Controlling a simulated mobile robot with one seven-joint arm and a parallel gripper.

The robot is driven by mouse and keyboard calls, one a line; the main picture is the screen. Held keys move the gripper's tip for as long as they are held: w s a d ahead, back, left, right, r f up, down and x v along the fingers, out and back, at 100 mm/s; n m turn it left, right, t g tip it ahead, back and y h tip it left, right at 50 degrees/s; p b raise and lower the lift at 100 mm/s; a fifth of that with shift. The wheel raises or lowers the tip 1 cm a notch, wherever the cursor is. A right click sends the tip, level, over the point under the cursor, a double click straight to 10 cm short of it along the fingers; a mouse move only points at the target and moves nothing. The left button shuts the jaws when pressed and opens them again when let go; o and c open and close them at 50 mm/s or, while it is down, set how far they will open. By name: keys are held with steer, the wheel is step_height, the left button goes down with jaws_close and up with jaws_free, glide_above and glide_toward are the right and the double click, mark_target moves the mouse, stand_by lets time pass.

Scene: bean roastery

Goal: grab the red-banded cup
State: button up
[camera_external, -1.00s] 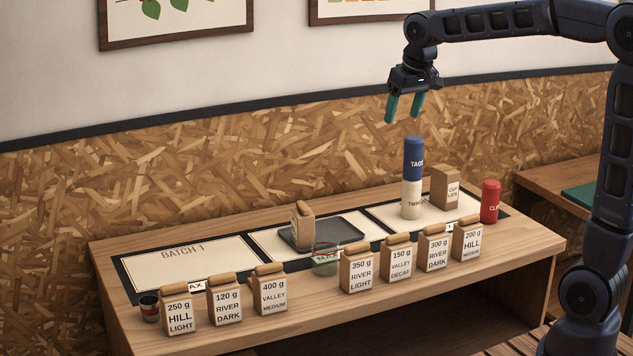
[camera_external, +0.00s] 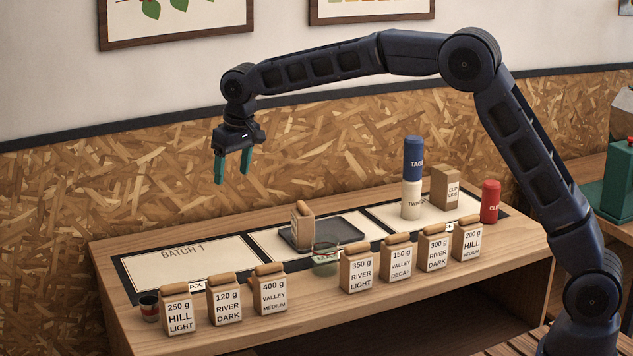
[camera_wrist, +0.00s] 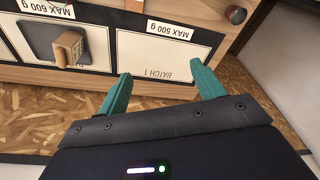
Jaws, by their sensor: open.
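The red-banded cup (camera_external: 149,309) is a small dark cup with a red band. It stands at the front left of the table, left of the 250 g Hill Light bag. In the wrist view, a small round cup (camera_wrist: 235,14) near the top right appears to be the same one, seen from above. My gripper (camera_external: 233,178) is open and empty, well above the table, to the right of the cup and higher. Its two teal fingers (camera_wrist: 160,70) point toward the BATCH 1 panel in the wrist view.
Several labelled bags, including the Hill Light bag (camera_external: 178,310), line the front edge. A clear glass (camera_external: 325,262) stands mid-row. A dark tray (camera_external: 352,230) has a bag on it. A blue-and-white stack (camera_external: 412,165) rises further right. The BATCH 1 panel (camera_external: 195,262) is bare.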

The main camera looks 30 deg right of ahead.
steer(key=s+a+f, duration=0.2)
steer(key=a+f, duration=0.8)
steer(key=a, duration=0.4)
steer(key=n, duration=0.2)
glide_above(150, 309)
steer(key=w+d, duration=0.1)
step_height(150, 309, down, 9)
steer(key=shift+g, duration=0.3)
steer(key=f, duration=0.3)
steer(key=w+f, duration=0.1)
steer(key=f, duration=0.5)
steer(key=shift+w+a+f, duration=0.15)
steer(key=shift+a+f, duration=0.2)
steer(key=shift+c, duration=0.2)
steer(key=c, duration=1)
